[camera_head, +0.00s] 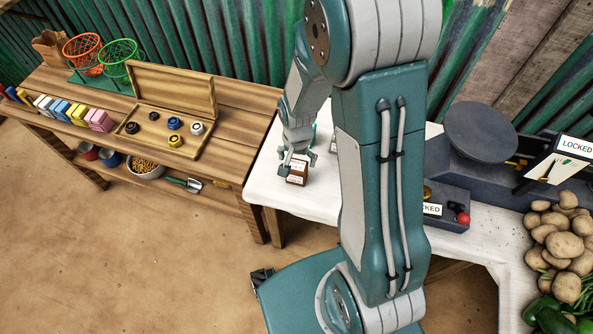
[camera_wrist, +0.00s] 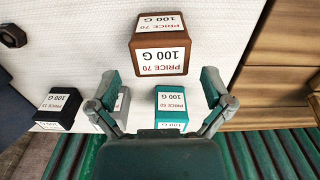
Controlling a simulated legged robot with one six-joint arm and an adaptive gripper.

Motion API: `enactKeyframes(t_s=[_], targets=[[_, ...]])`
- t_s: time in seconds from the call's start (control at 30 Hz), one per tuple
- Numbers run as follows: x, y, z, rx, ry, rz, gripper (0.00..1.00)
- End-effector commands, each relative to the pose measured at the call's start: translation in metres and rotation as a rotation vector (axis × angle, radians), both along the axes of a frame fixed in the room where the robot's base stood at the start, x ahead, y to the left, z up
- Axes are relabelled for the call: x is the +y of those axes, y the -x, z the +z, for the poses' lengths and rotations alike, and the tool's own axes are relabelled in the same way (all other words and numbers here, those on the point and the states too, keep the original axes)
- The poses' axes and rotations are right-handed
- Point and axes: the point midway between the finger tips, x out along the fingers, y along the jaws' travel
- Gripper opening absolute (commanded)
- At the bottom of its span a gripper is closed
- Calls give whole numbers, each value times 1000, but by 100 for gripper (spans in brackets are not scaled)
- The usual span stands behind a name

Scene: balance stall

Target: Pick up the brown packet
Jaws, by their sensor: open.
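The brown packet (camera_head: 297,172) stands on the white-covered table near its left end. In the wrist view the packet (camera_wrist: 160,45) carries white labels reading PRICE 70 and 100 G. My gripper (camera_head: 289,166) is at the packet in the body view, partly covering it. In the wrist view my gripper (camera_wrist: 161,78) has its two fingers spread apart with nothing between the tips. The brown packet lies just beyond the tips, about centred between them. I cannot tell whether a finger touches it.
A teal packet (camera_wrist: 170,105), a partly hidden grey packet (camera_wrist: 124,102) and a black packet (camera_wrist: 58,110) stand close by. A wooden bench (camera_head: 225,155) with a game tray is left of the table. A scale (camera_head: 481,131) and potatoes (camera_head: 562,245) are at right.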

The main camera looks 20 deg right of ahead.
Motion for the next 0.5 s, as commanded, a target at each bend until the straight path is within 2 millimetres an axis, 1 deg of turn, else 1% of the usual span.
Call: enactKeyframes(t_s=[0.03, 0.1, 0.2, 0.47, 0.5], targets=[[1, 0, -9, 5, 0, 0, 100], [1, 0, -19, 3, 1, 0, 100], [1, -1, -28, 1, 0, 0, 100], [1, -1, -30, -1, 1, 1, 100], [1, -1, -30, -1, 1, 1, 91]])
